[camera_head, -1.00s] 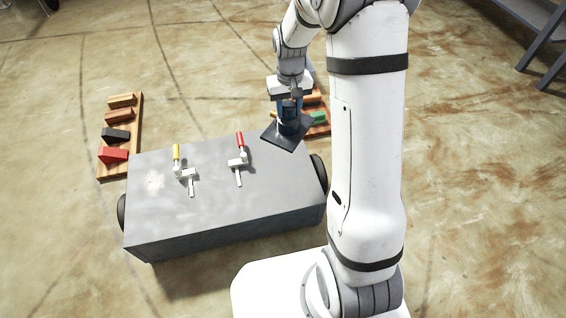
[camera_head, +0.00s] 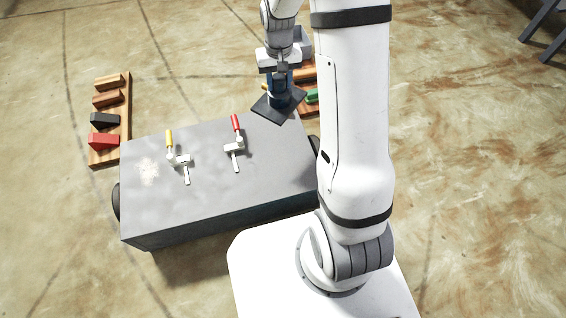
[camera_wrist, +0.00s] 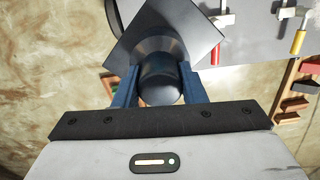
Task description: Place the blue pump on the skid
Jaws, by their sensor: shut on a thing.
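The blue pump (camera_head: 278,99) is a dark blue-grey upright cylinder on a flat, dark square plate. My gripper (camera_head: 279,92) is shut on its cylinder, with the plate below. In the wrist view the pump (camera_wrist: 160,75) sits between the two blue fingers of my gripper (camera_wrist: 156,86). The likely skid is a grey, flat-topped box (camera_head: 215,180) with dark wheels. The pump hangs by its far right corner. Whether the plate touches the top is hard to tell. Two clamps stand on the top, one with a yellow handle (camera_head: 170,141), one with a red handle (camera_head: 236,123).
A wooden rack (camera_head: 124,125) with red, black and brown blocks lies left of the box. A second wooden rack with a green block (camera_head: 312,96) is partly hidden behind my gripper and arm.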

